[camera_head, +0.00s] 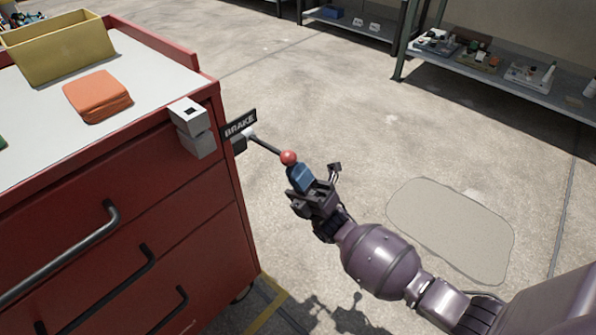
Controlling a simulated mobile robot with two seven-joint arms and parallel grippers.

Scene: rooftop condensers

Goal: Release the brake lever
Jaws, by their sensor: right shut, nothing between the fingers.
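The brake lever (265,145) is a thin dark rod with a red ball knob (288,158) at its free end. It sticks out to the right from the side of a red tool cart (228,215), beneath a black plate reading BRAKE (239,124). My right gripper (299,178) is shut and empty, its fingertips just below and right of the red knob. I cannot tell whether they touch it. My left gripper is not in view.
The cart's white top holds a yellow bin (62,52) and folded orange cloths (97,95). A grey block-shaped fitting (191,127) sits at its corner. Metal shelves (500,82) stand at the back right. Concrete floor with a pale patch (450,230) lies open at right.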

